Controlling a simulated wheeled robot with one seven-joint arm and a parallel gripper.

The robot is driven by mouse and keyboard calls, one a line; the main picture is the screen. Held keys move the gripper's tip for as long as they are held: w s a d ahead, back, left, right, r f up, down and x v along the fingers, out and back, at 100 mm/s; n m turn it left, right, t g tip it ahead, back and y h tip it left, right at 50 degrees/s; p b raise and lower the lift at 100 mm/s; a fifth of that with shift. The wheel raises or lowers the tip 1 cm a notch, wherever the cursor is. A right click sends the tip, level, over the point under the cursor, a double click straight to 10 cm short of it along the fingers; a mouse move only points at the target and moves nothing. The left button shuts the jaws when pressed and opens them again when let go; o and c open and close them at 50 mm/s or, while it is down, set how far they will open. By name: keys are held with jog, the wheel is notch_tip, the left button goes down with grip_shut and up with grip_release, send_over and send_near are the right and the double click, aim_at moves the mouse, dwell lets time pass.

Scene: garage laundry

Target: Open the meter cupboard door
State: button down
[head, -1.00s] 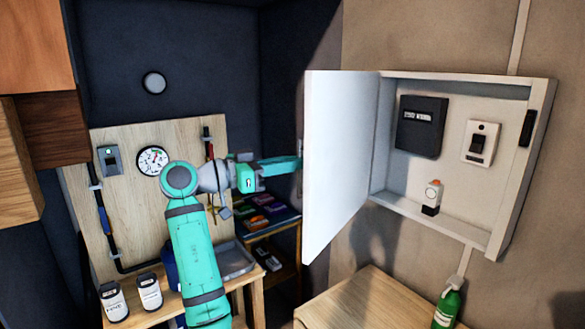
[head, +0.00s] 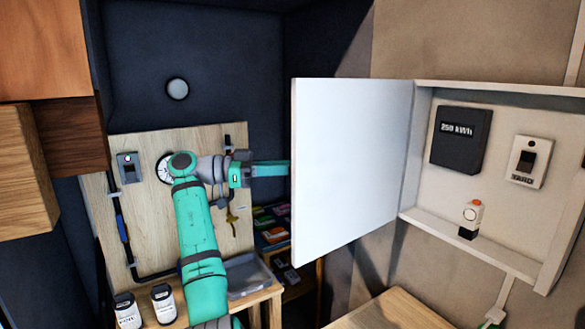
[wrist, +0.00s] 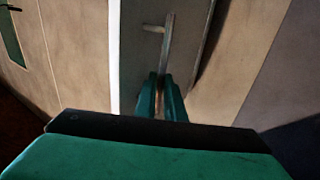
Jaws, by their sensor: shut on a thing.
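The meter cupboard (head: 480,90) hangs on the wall at the right of the head view. Its white door (head: 350,165) stands swung wide open on its left hinge, with its inner face towards me. My gripper (head: 287,164) reaches the door's free left edge, and its fingertips are hidden behind the door there. In the wrist view, the green fingers (wrist: 160,100) are shut on the lower part of a slim bar handle (wrist: 168,42) on the door's grey outer face (wrist: 136,50).
Inside the cupboard are a dark meter (head: 461,138), a white switch box (head: 527,161) and a small white-and-black item (head: 471,219). A wooden surface (head: 395,312) lies below. A pegboard (head: 128,215) and bench with two white containers stand at left.

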jog(key=shift+w+d+f, duration=0.15)
jog(key=shift+w+f, duration=0.2)
jog(key=c, duration=1.8)
grip_release()
jog(key=shift+w+d, duration=0.1)
jog(key=shift+w, duration=0.05)
jog(key=shift+c, duration=0.2)
jog(key=shift+a+r, duration=0.2)
jog(key=shift+a, duration=0.15)
jog(key=shift+s+a, duration=0.15)
jog(key=shift+s, duration=0.05)
jog(key=s+a, duration=0.1)
jog(key=a, duration=0.9)
jog(key=shift+s+a, duration=0.15)
jog(key=shift+a, duration=0.05)
